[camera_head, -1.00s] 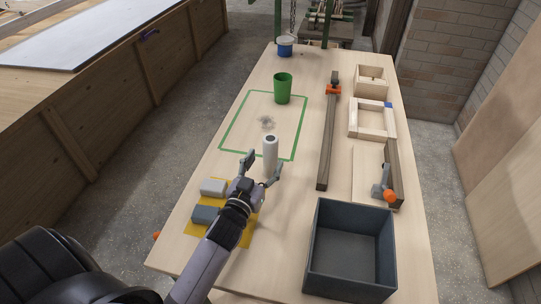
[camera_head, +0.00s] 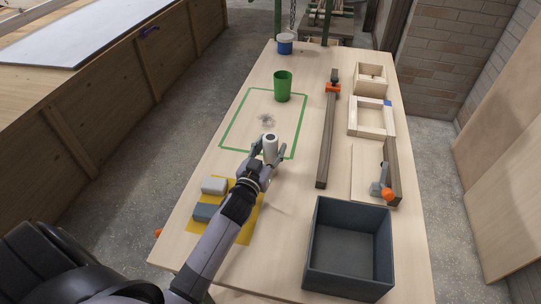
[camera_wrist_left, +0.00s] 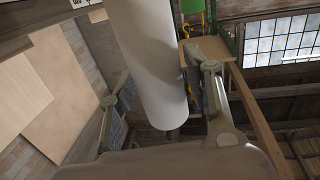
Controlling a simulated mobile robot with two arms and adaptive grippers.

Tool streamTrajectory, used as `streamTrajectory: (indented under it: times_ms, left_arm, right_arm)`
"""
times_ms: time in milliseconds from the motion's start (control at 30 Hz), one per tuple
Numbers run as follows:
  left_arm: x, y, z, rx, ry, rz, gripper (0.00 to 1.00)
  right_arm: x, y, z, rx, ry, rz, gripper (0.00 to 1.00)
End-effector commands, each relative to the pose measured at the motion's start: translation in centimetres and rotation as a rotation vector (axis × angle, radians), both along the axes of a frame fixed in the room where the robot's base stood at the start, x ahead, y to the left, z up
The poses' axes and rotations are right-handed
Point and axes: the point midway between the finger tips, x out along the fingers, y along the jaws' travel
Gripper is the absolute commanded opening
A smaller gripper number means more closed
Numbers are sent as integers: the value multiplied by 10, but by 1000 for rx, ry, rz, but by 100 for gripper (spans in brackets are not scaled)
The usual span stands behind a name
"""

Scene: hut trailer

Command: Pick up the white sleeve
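The white sleeve (camera_head: 270,149) is an upright white cylinder with a dark top, near the front edge of the green outlined square on the workbench. My left gripper (camera_head: 269,154) is at the sleeve, with one finger on each side of it. In the left wrist view the sleeve (camera_wrist_left: 152,65) stands between the two fingers of the left gripper (camera_wrist_left: 162,100). A gap shows beside the finger at left; the finger at right is close, and I cannot tell if it touches. The sleeve's lower part is partly hidden by the gripper in the head view. My right gripper is not in view.
A green cup (camera_head: 283,86) stands behind the sleeve, and a blue-and-white can (camera_head: 285,44) farther back. A dark open box (camera_head: 313,250) and a wooden beam (camera_head: 327,145) are at right.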

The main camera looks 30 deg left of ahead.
Motion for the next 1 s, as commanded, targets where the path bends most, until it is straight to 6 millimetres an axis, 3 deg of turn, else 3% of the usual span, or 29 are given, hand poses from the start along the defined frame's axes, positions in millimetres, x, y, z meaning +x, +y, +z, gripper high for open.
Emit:
streamTrajectory:
  times_ms: [533, 833, 1000]
  left_arm:
    - [0, 0, 0, 0, 0, 0, 7]
    - [0, 0, 2, 0, -1, 0, 6]
    - [0, 0, 16, 1, -4, 0, 6]
  right_arm:
    - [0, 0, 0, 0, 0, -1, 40]
    - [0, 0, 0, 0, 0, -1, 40]
    - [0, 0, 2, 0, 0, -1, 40]
